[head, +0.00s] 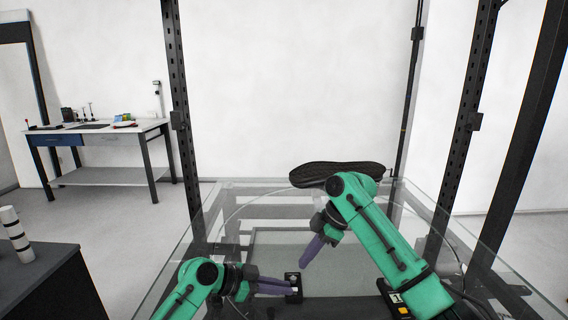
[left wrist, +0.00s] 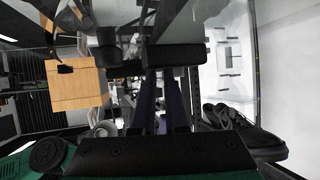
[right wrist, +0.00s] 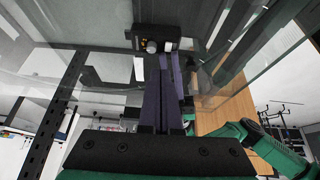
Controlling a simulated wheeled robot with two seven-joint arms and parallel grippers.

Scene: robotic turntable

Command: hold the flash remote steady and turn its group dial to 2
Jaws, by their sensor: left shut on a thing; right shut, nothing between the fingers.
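The flash remote (head: 293,289) is a small black box above the glass table, in front of me. In the right wrist view the flash remote (right wrist: 137,38) shows a round grey dial (right wrist: 152,46) and small orange marks beside it; the dial's setting is too small to read. My left gripper (head: 290,287) is shut on the remote from the left. In the left wrist view the remote (left wrist: 178,55) appears as a dark bar at the fingertips. My right gripper (head: 304,265) is shut and empty, its purple fingers pointing down toward the remote, apart from it.
A glass-topped table (head: 230,184) in a dark metal frame lies below. A big black shoe-like object (head: 310,175) is at its back, behind my right arm. A workbench (head: 95,128) stands far left. A dark cabinet (head: 45,285) with a white cylinder (head: 14,230) is at the left.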

